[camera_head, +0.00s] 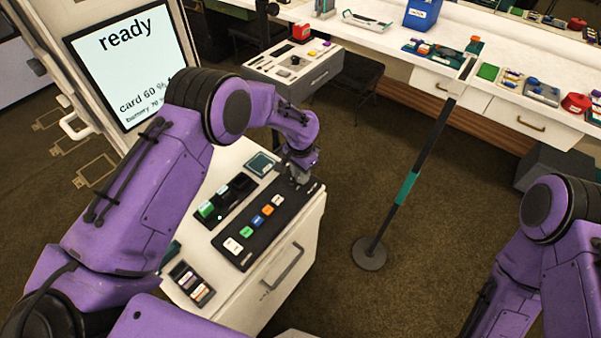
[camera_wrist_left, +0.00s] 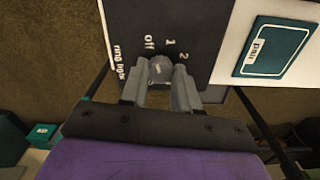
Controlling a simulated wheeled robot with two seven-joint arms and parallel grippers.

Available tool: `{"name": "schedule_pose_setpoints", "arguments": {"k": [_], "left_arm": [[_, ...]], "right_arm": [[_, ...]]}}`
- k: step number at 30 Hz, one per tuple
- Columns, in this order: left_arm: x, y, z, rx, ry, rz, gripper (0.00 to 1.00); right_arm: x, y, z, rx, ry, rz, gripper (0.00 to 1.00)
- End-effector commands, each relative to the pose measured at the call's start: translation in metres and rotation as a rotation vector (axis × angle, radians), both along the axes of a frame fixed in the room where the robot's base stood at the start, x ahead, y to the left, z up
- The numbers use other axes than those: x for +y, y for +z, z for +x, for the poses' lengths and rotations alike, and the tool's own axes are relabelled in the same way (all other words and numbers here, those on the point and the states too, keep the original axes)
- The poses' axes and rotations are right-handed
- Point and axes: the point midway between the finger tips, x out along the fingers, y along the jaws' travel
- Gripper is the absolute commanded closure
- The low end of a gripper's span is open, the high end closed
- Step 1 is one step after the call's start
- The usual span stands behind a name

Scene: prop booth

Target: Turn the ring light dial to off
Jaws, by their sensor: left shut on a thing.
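The ring light dial (camera_wrist_left: 161,66) is a small grey knob on a dark panel, with the labels "off", "1", "2" and "ring light" around it in the left wrist view. My left gripper (camera_head: 297,180) is at the far end of the dark control panel (camera_head: 238,248) on the white cabinet. In the left wrist view its grey fingers (camera_wrist_left: 160,82) sit on both sides of the dial and are shut on it. I cannot tell which label the dial points to. In the head view the gripper hides the dial. My right gripper is out of view; only its arm shows.
Several coloured buttons (camera_head: 257,221) line the panel. Beside it are a dark tray with a green block (camera_head: 206,210) and a teal "print" pad (camera_head: 261,164). A screen (camera_head: 124,62) reads "ready". A dark post (camera_head: 405,188) stands to the right on open carpet.

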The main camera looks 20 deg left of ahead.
Motion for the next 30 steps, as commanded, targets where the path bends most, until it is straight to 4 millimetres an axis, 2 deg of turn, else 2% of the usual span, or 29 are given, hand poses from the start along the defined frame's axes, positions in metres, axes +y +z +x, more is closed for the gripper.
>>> {"name": "schedule_pose_setpoints", "arguments": {"k": [1,10,26,27,29,30], "left_arm": [[0.0007,-0.0052,-0.0052,0.014,0.023,0.003,1.0],[0.0003,-0.0058,-0.006,0.016,0.135,0.003,1.0],[-0.0002,-0.0063,-0.0065,0.018,0.16,0.002,1.0],[-0.0003,-0.0063,-0.0065,0.018,0.16,0.002,0.67],[-0.0004,-0.0059,-0.006,0.017,0.16,0.002,0.47],[-0.0003,-0.0054,-0.0054,0.014,0.16,0.002,0.44]], "right_arm": [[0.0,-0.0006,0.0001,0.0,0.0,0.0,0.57],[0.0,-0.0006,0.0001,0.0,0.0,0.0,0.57],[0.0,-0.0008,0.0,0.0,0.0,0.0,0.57],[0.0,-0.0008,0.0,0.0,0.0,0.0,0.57],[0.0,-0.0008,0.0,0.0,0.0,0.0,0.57],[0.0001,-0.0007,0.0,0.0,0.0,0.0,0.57]]}}
